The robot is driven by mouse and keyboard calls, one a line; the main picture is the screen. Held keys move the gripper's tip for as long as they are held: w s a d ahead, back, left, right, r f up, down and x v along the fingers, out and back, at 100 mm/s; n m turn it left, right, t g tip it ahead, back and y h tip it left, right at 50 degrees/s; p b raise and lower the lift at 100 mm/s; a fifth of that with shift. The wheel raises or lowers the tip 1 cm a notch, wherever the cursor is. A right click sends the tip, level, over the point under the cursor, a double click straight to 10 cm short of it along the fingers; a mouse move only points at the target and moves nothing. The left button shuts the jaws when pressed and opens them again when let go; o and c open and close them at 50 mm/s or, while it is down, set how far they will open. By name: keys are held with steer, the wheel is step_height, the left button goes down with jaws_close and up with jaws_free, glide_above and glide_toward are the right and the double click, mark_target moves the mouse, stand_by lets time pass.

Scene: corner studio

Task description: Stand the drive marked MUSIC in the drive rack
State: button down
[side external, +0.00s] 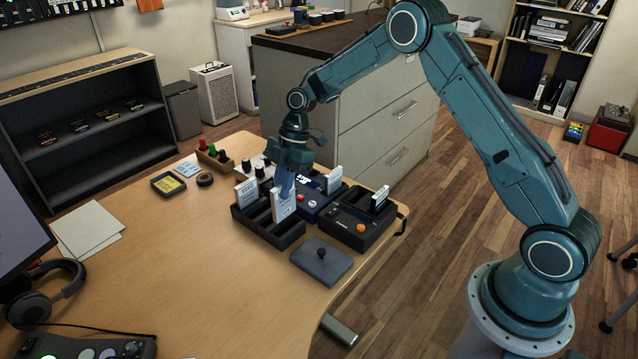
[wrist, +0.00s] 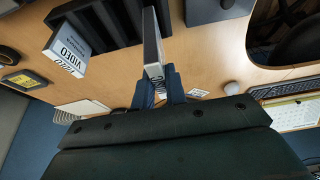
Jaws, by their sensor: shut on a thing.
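My gripper (side external: 285,186) is shut on a white drive (side external: 283,204) at the rack. In the wrist view the blue fingers (wrist: 158,88) grip this drive (wrist: 152,48), which shows as a narrow edge. Its marking is not readable. The black drive rack (side external: 280,241) stands on the desk, and its slots show in the wrist view (wrist: 105,28). The held drive is upright at the rack's right part; I cannot tell whether its lower edge is inside a slot or just above. Another drive marked VIDEO (wrist: 70,46) stands in the rack's left end (side external: 246,193).
A grey plate with a knob (side external: 321,262) lies in front.

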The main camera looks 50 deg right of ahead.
mark_target(285, 216)
steer(key=shift+f, duration=0.1)
steer(key=shift+f, duration=2.6)
steer(key=shift+f, duration=0.7)
steer(key=c, duration=1.3)
jaws_free()
steer(key=shift+c, duration=0.2)
steer(key=shift+r, duration=0.1)
steer(key=shift+r, duration=2.9)
steer(key=shift+r, duration=0.15)
steer(key=shift+r, duration=2.35)
